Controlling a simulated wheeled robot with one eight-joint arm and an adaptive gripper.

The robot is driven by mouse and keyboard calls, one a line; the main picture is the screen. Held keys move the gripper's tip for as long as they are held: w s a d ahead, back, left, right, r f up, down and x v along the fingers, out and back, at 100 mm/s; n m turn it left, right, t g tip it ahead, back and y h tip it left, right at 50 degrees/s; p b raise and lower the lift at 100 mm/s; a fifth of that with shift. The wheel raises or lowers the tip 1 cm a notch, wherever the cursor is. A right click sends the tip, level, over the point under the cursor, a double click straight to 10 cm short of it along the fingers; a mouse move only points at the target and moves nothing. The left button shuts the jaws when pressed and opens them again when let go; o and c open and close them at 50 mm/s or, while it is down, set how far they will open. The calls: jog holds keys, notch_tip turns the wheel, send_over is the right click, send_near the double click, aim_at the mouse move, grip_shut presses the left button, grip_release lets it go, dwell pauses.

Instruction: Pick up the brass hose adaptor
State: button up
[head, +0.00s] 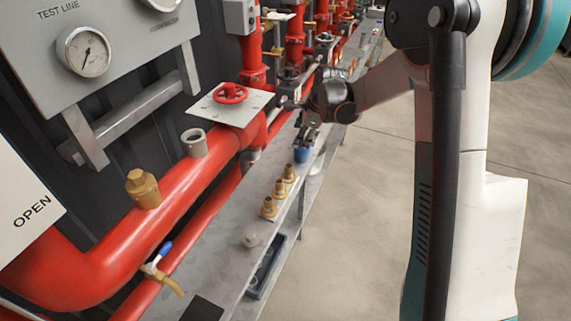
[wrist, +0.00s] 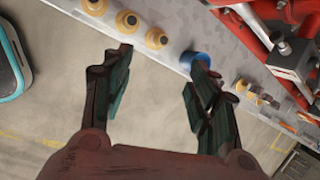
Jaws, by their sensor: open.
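Three brass fittings stand in a row on the metal shelf in the head view: a near one (head: 268,207), a middle one (head: 280,188) and a far one (head: 290,174). I cannot tell which is the hose adaptor. The wrist view shows them along the top left, the closest one (wrist: 156,38) beyond and between my fingertips. My gripper (head: 308,133) is above the shelf at a blue cylindrical piece (head: 302,154). In the wrist view my gripper (wrist: 155,68) is open and empty, its right finger partly overlapping the blue piece (wrist: 195,62).
The metal shelf (head: 222,255) runs along red pipes (head: 175,200). A larger brass fitting (head: 142,188) sits on the pipe. A red handwheel (head: 230,93) on a plate stands left of my gripper. More small fittings (wrist: 250,92) lie beyond the blue piece. Floor at right is clear.

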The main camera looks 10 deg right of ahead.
aim_at(290, 166)
jog(key=w+f+m, duration=0.2)
jog(key=w+f, duration=0.1)
jog(key=f, duration=0.4)
jog(key=w+f+m, duration=0.2)
jog(key=w+f, duration=0.1)
jog(key=f, duration=0.4)
jog(key=w+a+f+m+g, duration=0.1)
jog(key=w+f+m, duration=0.1)
jog(key=f, duration=0.6)
jog(key=shift+w+f+m+y, duration=0.1)
jog(key=shift+w+m+y, duration=0.3)
jog(key=shift+w, duration=0.05)
jog(key=x, duration=0.1)
jog(key=b+x, duration=0.1)
jog(key=x, duration=0.1)
jog(key=b+x, duration=0.1)
jog(key=x, duration=0.1)
jog(key=shift+w+d, duration=0.25)
jog(key=shift+w, duration=0.05)
grip_shut()
